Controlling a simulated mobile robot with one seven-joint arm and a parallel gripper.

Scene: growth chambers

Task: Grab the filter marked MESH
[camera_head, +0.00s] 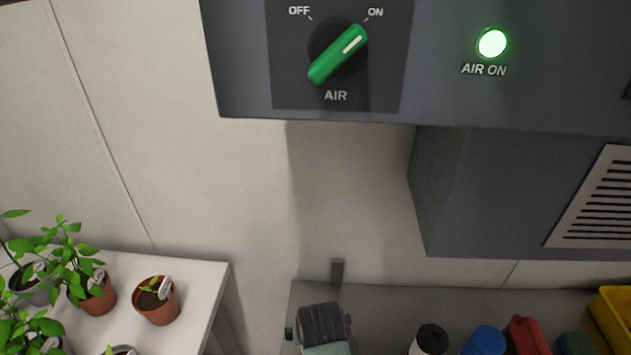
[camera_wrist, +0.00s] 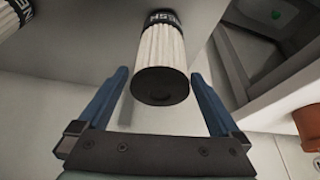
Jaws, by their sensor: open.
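In the wrist view, a white pleated cylindrical filter (camera_wrist: 160,50) has a dark end cap facing the camera. Its dark band at the top edge shows upside-down letters that look like the end of MESH, partly cut off. My gripper (camera_wrist: 160,76) is open, with one blue finger on each side of the filter's lower end. Gaps show between both fingers and the filter, so it does not look gripped. Neither the filter nor my fingers can be made out in the head view.
Another filter (camera_wrist: 14,14), its band ending in NE, is cut off at the wrist view's upper left. In the head view, the green AIR knob (camera_head: 338,53) points to ON and the green AIR ON lamp (camera_head: 492,43) glows. Potted plants (camera_head: 156,301) stand at left.

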